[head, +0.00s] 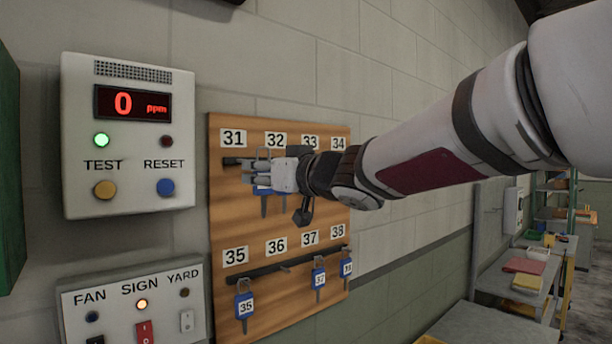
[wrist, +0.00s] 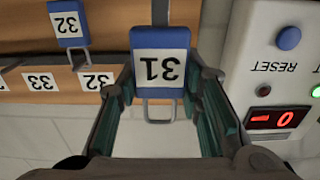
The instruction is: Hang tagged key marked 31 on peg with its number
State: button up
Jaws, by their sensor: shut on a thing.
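My gripper (head: 259,171) is at the upper row of the wooden key board, in front of and just right of the peg (head: 232,161) under label 31 (head: 233,138). Its fingers are shut on the blue tag marked 31 (wrist: 160,72), which shows upside down in the wrist view, with its wire loop (wrist: 160,108) toward the fingers' base. In the head view the gripper covers most of the tag. Whether the loop touches the peg cannot be told. Label 31 is not visible in the wrist view.
Tag 32 (wrist: 68,20) hangs beside the held tag. Tags 35 (head: 246,305), 37 (head: 319,278) and 38 (head: 346,268) hang on the lower row of the board (head: 222,215). A gas panel (head: 130,190) is left of the board, a switch box (head: 115,325) below it.

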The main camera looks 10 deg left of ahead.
jog(key=shift+f+b+x, duration=0.2)
jog(key=shift+b+x, duration=0.55)
jog(key=shift+x, duration=1.1)
jog(key=shift+f+b+x, duration=0.15)
jog(key=shift+b+x, duration=0.6)
jog(key=shift+x, duration=1.05)
jog(key=shift+w+a+f, duration=0.15)
jog(key=shift+w+a, duration=0.05)
jog(key=shift+a, duration=0.05)
jog(key=shift+f, duration=0.2)
